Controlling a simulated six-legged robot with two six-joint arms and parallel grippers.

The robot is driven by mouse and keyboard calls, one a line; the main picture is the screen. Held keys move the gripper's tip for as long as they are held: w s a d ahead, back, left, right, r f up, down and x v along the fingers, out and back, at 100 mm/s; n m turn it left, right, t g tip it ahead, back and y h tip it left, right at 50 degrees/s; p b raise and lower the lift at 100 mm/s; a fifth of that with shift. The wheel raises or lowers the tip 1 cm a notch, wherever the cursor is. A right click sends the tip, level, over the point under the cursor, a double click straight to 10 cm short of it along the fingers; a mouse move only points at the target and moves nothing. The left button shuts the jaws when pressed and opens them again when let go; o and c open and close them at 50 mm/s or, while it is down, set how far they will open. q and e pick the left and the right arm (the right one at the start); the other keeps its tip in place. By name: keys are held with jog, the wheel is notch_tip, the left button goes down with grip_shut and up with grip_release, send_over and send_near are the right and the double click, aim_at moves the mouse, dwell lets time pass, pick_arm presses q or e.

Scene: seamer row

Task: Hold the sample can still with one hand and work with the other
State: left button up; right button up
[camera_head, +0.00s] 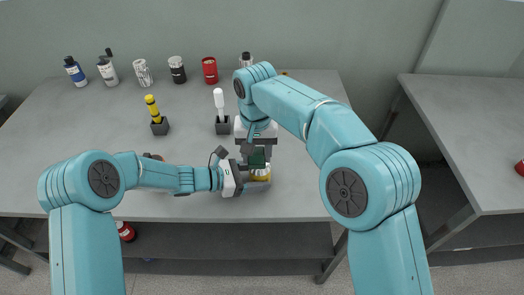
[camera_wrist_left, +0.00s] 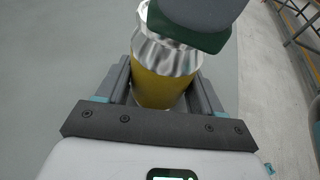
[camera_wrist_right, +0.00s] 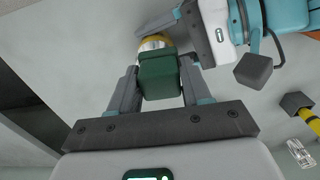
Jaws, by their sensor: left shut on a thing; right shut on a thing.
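The sample can (camera_head: 261,173) is yellow with a silver top and stands near the table's front edge. My left gripper (camera_head: 256,180) is shut around its sides; the left wrist view shows the can (camera_wrist_left: 163,80) between the fingers. My right gripper (camera_head: 257,152) comes from above and is shut on a dark green block (camera_head: 257,160). In the right wrist view the green block (camera_wrist_right: 160,77) is between the fingers, with the can (camera_wrist_right: 153,43) just beyond. The block covers part of the can's top in the left wrist view; I cannot tell whether they touch.
A yellow-handled tool (camera_head: 152,105) and a white-handled tool (camera_head: 219,102) stand in dark holders on the table. Several bottles and cans, including a red can (camera_head: 209,71), line the back. Another table (camera_head: 465,130) stands at right. The left middle of the table is clear.

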jog(key=shift+a+f, duration=0.1)
jog(key=shift+a, duration=0.25)
jog(key=shift+w+d, duration=0.1)
jog(key=shift+d, duration=1.5)
jog(key=shift+a, duration=1.6)
jog(key=shift+w, duration=0.8)
jog(key=shift+w+d, duration=0.1)
jog(key=shift+d, duration=1.4)
jog(key=shift+a, duration=1.55)
jog(key=shift+d, duration=1.55)
jog(key=shift+a, duration=1.55)
jog(key=shift+d, duration=1.55)
jog(key=shift+a, duration=1.55)
jog(key=shift+s+d, duration=0.5)
jog(key=shift+d, duration=0.35)
